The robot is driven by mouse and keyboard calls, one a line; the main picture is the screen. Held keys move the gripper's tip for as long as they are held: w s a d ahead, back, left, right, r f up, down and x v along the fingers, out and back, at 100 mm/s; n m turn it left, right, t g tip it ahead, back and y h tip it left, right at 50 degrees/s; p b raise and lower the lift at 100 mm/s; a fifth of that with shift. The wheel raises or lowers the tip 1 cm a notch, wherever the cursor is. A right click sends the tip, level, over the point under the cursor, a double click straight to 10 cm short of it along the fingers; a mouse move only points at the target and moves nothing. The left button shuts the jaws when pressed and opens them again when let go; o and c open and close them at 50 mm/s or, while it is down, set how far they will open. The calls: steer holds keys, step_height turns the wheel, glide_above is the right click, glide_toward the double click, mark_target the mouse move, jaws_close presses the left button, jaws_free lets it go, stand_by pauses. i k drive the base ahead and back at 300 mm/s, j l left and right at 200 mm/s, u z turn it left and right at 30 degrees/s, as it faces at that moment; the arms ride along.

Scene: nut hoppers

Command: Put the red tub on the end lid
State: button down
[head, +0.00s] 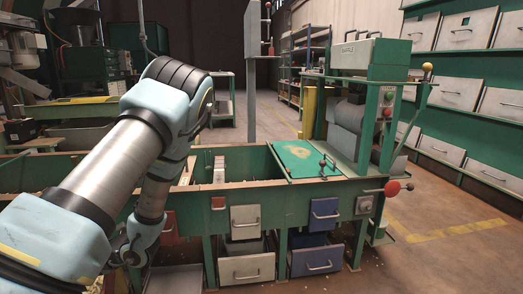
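The green end lid (292,153) lies flat over the right end of the long green hopper bench. It has a worn yellowish patch, and a small dark lever with a red knob (322,163) stands near its right side. I cannot make out a red tub for certain. A red box-like front (169,229) shows on the bench's front face, partly behind my arm, and looks like a drawer. My arm reaches across the left of the head view and bends down in front of the bench. My gripper's fingers do not show.
Open bays (247,165) lie left of the lid. White drawers (246,221) and a blue drawer (324,214) face the front. A green machine (351,110) with a red-ball lever (392,188) stands at the bench's right end. Floor (440,215) is open at right.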

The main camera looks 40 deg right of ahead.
mark_target(302, 149)
steer(key=k+l+u, duration=0.3)
steer(key=k+l, duration=0.15)
steer(key=l, duration=0.15)
steer(key=l+u, duration=0.2)
steer(key=l, duration=0.35)
steer(key=k+l+u, duration=0.15)
steer(key=l, duration=0.4)
steer(key=l+u, duration=0.2)
steer(key=l, duration=0.35)
steer(key=k, duration=0.05)
